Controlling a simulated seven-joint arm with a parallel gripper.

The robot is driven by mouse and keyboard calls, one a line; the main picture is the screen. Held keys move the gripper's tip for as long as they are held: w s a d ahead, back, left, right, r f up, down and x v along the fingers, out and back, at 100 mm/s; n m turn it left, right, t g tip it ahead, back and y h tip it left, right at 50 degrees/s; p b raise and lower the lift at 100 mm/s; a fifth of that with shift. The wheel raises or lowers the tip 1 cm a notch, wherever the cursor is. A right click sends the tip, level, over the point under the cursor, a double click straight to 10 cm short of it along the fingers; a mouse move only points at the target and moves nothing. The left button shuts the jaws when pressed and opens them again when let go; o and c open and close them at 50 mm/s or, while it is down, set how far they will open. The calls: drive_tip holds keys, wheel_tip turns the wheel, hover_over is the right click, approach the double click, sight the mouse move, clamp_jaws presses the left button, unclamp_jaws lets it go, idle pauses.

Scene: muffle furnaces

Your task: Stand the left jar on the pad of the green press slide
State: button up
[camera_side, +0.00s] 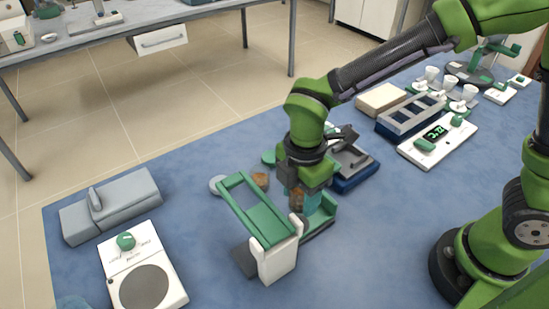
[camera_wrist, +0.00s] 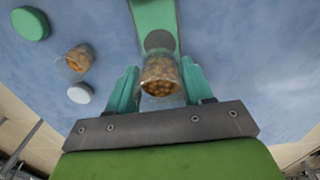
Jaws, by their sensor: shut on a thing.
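My gripper (camera_wrist: 161,88) is shut on a clear jar (camera_wrist: 160,76) of brown granules, held between its green fingers. In the side view my gripper (camera_side: 303,198) is low beside the green press (camera_side: 258,215), and the held jar (camera_side: 296,199) is partly hidden by the fingers. The press slide (camera_wrist: 152,13) is a green strip with a round grey pad (camera_wrist: 159,41). In the wrist view the jar overlaps the slide's near end, just below the pad; I cannot tell whether it touches. A second jar of brown pieces (camera_wrist: 76,60) stands apart at the left.
A green disc (camera_wrist: 30,23) and a white disc (camera_wrist: 79,93) lie near the second jar. A white-and-grey device (camera_side: 143,275) and a grey box (camera_side: 112,207) stand at the left. A blue tray-like unit (camera_side: 354,165) is close behind my gripper. The front middle mat is clear.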

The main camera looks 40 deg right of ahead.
sight(298, 224)
drive_tip(key=shift+f, duration=2.65)
drive_tip(key=shift+f, duration=0.25)
drive_tip(key=shift+f, duration=0.25)
drive_tip(key=o, duration=1.5)
drive_tip(key=shift+r, duration=4)
